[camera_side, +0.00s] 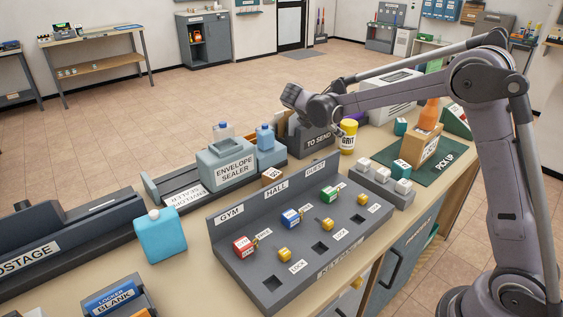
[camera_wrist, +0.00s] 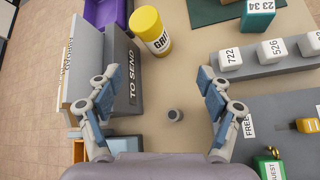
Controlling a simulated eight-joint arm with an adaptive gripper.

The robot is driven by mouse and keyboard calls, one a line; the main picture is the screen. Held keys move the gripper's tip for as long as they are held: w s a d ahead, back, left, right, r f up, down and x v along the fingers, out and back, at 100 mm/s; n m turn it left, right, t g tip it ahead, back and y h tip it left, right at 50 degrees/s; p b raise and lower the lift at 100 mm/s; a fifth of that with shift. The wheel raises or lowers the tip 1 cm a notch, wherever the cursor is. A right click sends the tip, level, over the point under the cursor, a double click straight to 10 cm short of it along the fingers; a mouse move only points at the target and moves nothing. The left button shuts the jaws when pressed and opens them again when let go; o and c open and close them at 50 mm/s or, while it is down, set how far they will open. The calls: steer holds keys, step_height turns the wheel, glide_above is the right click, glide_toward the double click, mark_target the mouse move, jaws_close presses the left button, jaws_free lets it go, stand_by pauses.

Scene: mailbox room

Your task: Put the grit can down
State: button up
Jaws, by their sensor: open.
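The grit can (camera_side: 347,138) is yellow with a white label. It stands upright on the wooden counter, just right of the grey TO SEND box (camera_side: 310,140) in the side view. In the wrist view the grit can (camera_wrist: 148,25) is near the top, ahead of my fingers and beside the TO SEND box (camera_wrist: 120,70). My gripper (camera_wrist: 160,90) is open, with its fingers wide apart and nothing between them but counter and a small round grey piece (camera_wrist: 175,114). The can is clear of both fingers. The arm hides part of the box's top in the side view.
A grey block with several white cubes (camera_side: 383,183) stands right of the can. The green PICK UP mat (camera_side: 447,163) lies further right, holding a box with an orange bottle (camera_side: 428,115). A sloped key panel (camera_side: 300,240) is in front. Bare counter (camera_wrist: 190,50) lies around the can.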

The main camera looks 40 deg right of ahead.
steer(key=s+a+f+m+t+y, duration=0.1)
steer(key=s+a+m+y, duration=0.4)
steer(key=s, duration=0.7)
steer(key=s+a+f+m+t+y, duration=0.1)
steer(key=s+a+m+t+y, duration=0.3)
steer(key=s+a+m, duration=0.5)
steer(key=s+a+y, duration=0.1)
steer(key=s+a, duration=0.2)
steer(key=shift+s+a+m+y, duration=0.2)
steer(key=shift+s+m+y, duration=0.1)
steer(key=shift+s+m, duration=0.1)
